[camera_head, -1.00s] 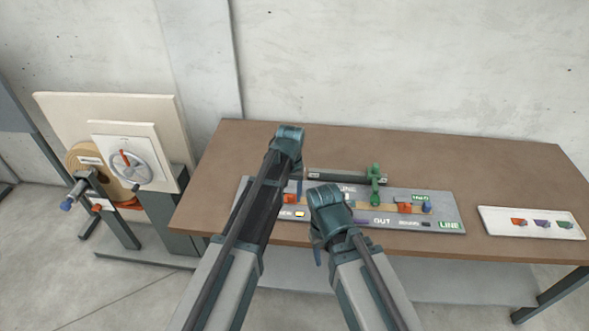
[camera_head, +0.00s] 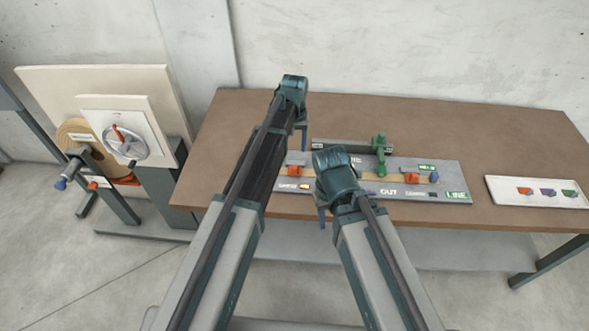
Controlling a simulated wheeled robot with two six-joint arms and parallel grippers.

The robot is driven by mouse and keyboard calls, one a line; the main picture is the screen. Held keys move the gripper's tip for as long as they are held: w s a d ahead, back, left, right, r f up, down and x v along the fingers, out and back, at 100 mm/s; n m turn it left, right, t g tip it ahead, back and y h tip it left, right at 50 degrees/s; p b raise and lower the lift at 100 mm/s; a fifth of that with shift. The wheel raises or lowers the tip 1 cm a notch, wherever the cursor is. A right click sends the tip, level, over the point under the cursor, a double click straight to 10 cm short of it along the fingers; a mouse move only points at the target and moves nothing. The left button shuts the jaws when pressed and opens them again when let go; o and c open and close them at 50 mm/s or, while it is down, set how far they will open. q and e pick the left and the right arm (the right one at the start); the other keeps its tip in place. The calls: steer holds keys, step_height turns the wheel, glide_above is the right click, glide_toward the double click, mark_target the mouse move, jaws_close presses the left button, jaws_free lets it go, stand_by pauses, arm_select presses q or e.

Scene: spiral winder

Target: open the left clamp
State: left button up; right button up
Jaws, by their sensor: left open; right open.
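A grey board (camera_head: 455,180) lies on the brown table. An orange-red block (camera_head: 294,171), which looks like the left clamp, sits at its left part, partly hidden by my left arm. I cannot tell whether it is open or closed. A similar orange-red block (camera_head: 410,178), with a blue knob (camera_head: 434,178), sits on the right part. My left gripper (camera_head: 302,140) is open, mostly hidden behind its wrist, and appears behind and above the left clamp. My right gripper (camera_head: 321,218) is open at the board's front edge, largely hidden by its wrist.
A green upright piece (camera_head: 380,155) stands at the board's back, by a dark bar (camera_head: 340,145). A white tray (camera_head: 500,195) with small coloured clips lies at right. A winder with a handwheel (camera_head: 125,146) stands left of the table. The table's back right is clear.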

mark_target(294, 167)
arm_select(q)
step_height(294, 167, down, 11)
steer(key=b, duration=0.9)
steer(key=shift+r, duration=0.2)
steer(key=shift+r, duration=0.1)
jaws_close()
